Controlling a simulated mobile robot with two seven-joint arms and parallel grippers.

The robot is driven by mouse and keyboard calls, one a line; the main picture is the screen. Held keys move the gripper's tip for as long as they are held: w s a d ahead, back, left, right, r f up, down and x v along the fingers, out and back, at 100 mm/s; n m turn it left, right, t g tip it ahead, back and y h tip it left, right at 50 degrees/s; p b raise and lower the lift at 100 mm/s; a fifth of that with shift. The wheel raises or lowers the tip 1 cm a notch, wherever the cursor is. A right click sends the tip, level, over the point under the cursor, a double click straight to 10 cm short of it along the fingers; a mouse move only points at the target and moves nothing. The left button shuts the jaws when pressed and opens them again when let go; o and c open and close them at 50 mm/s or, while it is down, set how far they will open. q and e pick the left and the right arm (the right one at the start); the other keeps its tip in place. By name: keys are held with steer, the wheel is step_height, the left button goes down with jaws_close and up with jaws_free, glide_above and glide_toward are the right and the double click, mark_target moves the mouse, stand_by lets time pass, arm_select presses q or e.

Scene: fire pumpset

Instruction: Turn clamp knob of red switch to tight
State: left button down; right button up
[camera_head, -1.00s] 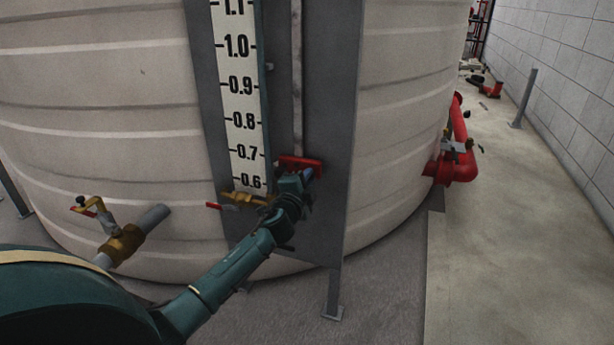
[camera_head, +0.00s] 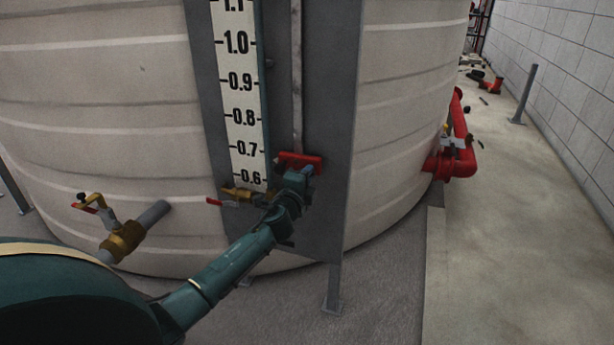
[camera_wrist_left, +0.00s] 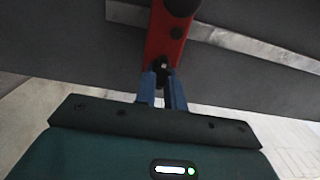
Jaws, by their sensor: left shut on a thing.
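The red switch (camera_head: 299,160) is fixed to the grey panel beside the level scale, at the foot of a thin vertical rod. It also shows in the left wrist view as a red bar (camera_wrist_left: 167,40) with dark round parts. My left gripper (camera_head: 308,169) is at the lower right side of the switch. In the left wrist view its blue fingers (camera_wrist_left: 163,80) are shut on a small dark clamp knob (camera_wrist_left: 161,70) at the near end of the red bar. The fingers hide much of the knob, so its turn is hard to tell. My right gripper is not in view.
A brass valve with a red handle (camera_head: 236,194) sits close left of my left wrist. A larger brass valve (camera_head: 122,241) is further left on the tank (camera_head: 410,100). Red pipework (camera_head: 460,150) stands at the right. The floor at the right is mostly clear.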

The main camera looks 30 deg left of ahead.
arm_select(q)
steer(key=c, duration=1.5)
jaws_free()
steer(key=shift+s, duration=0.1)
steer(key=p+v, duration=0.2)
steer(key=v, duration=1.1)
steer(key=shift+d, duration=0.1)
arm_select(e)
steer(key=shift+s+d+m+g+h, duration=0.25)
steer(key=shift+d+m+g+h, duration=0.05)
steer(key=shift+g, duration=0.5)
